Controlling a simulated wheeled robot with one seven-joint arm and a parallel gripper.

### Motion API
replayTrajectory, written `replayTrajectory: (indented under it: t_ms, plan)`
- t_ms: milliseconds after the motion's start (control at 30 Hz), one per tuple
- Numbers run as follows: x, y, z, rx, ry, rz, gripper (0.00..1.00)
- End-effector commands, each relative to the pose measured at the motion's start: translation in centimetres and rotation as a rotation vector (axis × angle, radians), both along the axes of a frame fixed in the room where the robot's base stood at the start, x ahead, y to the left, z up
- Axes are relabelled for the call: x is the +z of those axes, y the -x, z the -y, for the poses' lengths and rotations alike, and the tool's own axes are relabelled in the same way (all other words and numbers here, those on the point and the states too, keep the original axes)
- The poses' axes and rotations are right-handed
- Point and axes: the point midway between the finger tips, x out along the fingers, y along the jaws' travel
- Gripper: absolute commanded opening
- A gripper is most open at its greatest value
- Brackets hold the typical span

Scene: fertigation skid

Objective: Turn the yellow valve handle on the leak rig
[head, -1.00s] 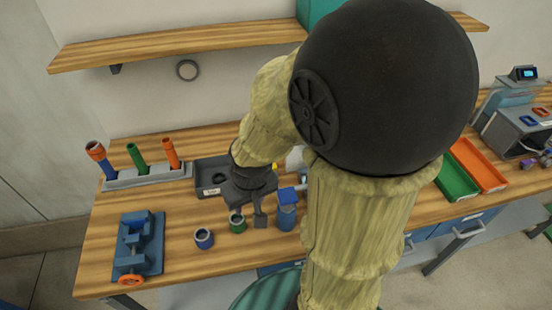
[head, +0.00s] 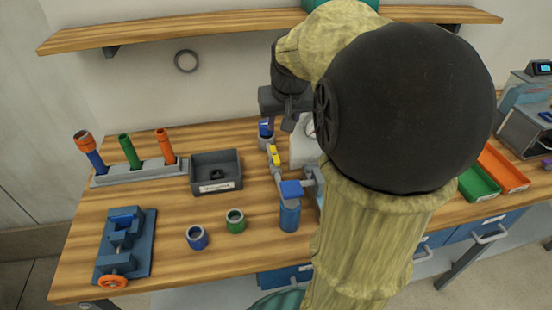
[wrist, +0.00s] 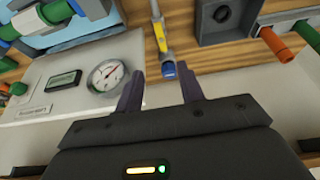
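The yellow valve handle (head: 275,155) sits on a grey pipe of the leak rig, left of its pale panel (head: 302,150). In the wrist view, the handle (wrist: 160,37) lies along the pipe, with a blue end piece (wrist: 168,71) below it in the picture. The rig's panel (wrist: 45,108) carries a round gauge (wrist: 105,76) and a small display. My gripper (head: 291,124) is raised above and behind the handle. In the wrist view, its two fingers (wrist: 158,90) are apart with nothing between them, clear of the handle. My arm hides part of the rig in the head view.
A dark grey bin (head: 216,184) stands left of the rig. Blue (head: 197,238) and green (head: 236,221) fittings and a blue bottle-like part (head: 289,214) stand in front. A blue vise (head: 126,245) is at left. A shelf (head: 200,30) runs above.

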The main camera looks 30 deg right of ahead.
Motion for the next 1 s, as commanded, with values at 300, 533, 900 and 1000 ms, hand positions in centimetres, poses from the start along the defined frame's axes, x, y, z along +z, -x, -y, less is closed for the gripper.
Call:
replayTrajectory:
  t_ms: [300, 533, 900, 1000]
  plan:
    - [-0.3, -0.1, 0.0, 0.001, -0.001, -0.002, 0.38]
    - [-2.8, -1.0, 0.2, 0.003, -0.002, -0.005, 0.38]
    - [-8.9, -3.4, 0.9, 0.003, -0.002, -0.005, 0.38]
    - [-10.5, -4.1, 1.1, 0.003, -0.001, -0.006, 0.38]
